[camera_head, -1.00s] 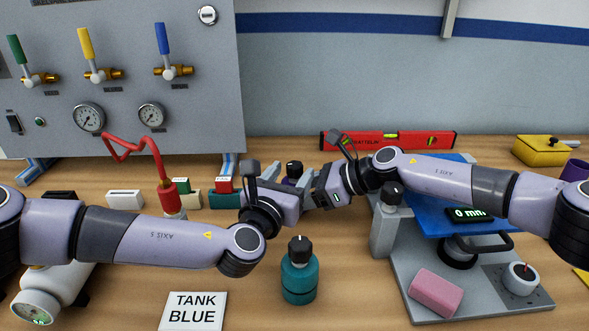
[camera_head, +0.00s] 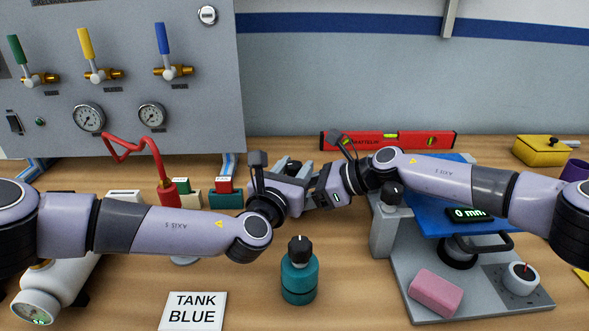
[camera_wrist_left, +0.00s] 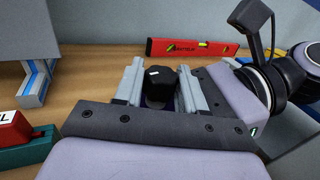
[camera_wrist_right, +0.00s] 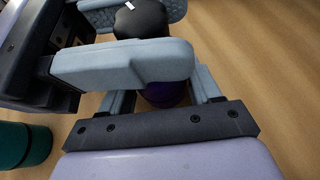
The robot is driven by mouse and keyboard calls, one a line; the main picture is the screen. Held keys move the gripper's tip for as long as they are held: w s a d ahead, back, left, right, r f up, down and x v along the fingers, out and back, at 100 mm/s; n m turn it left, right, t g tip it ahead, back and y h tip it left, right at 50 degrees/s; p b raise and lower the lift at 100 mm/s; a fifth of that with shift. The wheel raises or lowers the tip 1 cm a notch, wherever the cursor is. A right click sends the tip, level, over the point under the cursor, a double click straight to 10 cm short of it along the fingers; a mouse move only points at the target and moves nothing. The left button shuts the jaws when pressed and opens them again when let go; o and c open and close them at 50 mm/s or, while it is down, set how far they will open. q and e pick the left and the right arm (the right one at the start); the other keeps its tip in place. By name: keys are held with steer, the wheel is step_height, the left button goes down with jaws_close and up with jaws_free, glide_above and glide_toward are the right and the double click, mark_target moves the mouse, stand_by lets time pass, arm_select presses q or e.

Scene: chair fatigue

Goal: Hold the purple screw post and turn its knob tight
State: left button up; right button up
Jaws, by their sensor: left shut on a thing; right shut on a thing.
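The purple screw post (camera_wrist_right: 165,95) stands on the bench and is mostly hidden by my grippers in the head view. Its black knob (camera_wrist_left: 160,84), with a white mark on top, shows in the left wrist view and also at the top of the right wrist view (camera_wrist_right: 142,20). My left gripper (camera_head: 292,169) has its fingers on either side of the knob and is shut on it. My right gripper (camera_head: 313,195) reaches in from the right, lower down, shut on the purple body.
A teal post with a black knob (camera_head: 299,277) stands in front of the grippers. A grey test stand with a blue plate (camera_head: 425,215) is at the right. A red level (camera_head: 388,140) lies behind. A TANK BLUE card (camera_head: 193,312) lies at the front.

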arm_select(q)
steer(key=shift+m+g+h, duration=1.1)
steer(key=shift+m+h, duration=0.3)
steer(key=shift+h, duration=0.4)
steer(key=o, duration=1)
steer(key=shift+c, duration=0.2)
steer(key=shift+s+a, duration=0.1)
steer(key=shift+a, duration=0.05)
steer(key=v, duration=1.1)
steer(key=shift+s+a, duration=0.2)
steer(key=shift+a, duration=0.1)
